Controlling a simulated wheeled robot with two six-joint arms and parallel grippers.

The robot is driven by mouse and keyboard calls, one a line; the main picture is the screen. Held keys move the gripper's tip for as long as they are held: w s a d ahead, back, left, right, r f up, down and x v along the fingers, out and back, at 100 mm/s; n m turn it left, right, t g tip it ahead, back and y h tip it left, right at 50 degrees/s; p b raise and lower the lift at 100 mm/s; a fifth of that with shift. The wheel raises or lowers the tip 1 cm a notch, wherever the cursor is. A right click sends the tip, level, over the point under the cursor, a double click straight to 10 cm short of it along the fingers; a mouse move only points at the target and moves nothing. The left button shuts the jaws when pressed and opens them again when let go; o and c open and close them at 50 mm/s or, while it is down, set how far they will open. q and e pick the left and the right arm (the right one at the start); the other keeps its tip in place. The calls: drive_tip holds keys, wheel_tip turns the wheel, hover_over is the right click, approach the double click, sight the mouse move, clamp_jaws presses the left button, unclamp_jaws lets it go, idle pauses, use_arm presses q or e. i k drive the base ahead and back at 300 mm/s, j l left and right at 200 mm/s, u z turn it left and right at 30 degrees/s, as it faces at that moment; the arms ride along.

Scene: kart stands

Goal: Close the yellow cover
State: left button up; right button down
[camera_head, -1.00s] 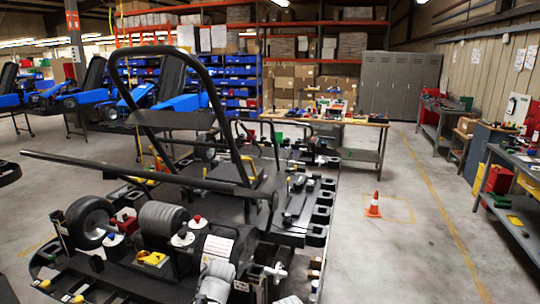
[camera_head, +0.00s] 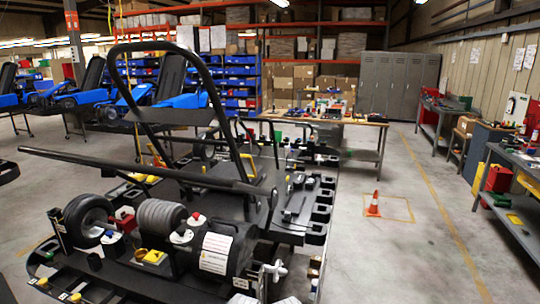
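A small yellow part (camera_head: 153,257) sits low on the kart stand, left of the black cylinder with a white label. It looks like the yellow cover, but it is too small to tell whether it is open or shut. A white-topped container with a red cap (camera_head: 190,228) stands behind to the right. I cannot make out either of my grippers. Pale shapes (camera_head: 244,298) at the bottom edge are cut off and unclear.
The kart's black frame and long slanted bar (camera_head: 120,165) cross above the yellow part. A wheel (camera_head: 88,220) and a grey ribbed cylinder (camera_head: 160,216) stand close by. An orange cone (camera_head: 374,204) is on the open floor to the right. A grey workbench (camera_head: 515,205) lines the right side.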

sight(154, 255)
drive_tip(key=i+j, duration=0.4)
drive_tip(key=j, duration=0.15)
drive_tip(key=i+j+u, duration=0.1)
drive_tip(key=i+j, duration=0.3)
drive_tip(key=j, duration=0.2)
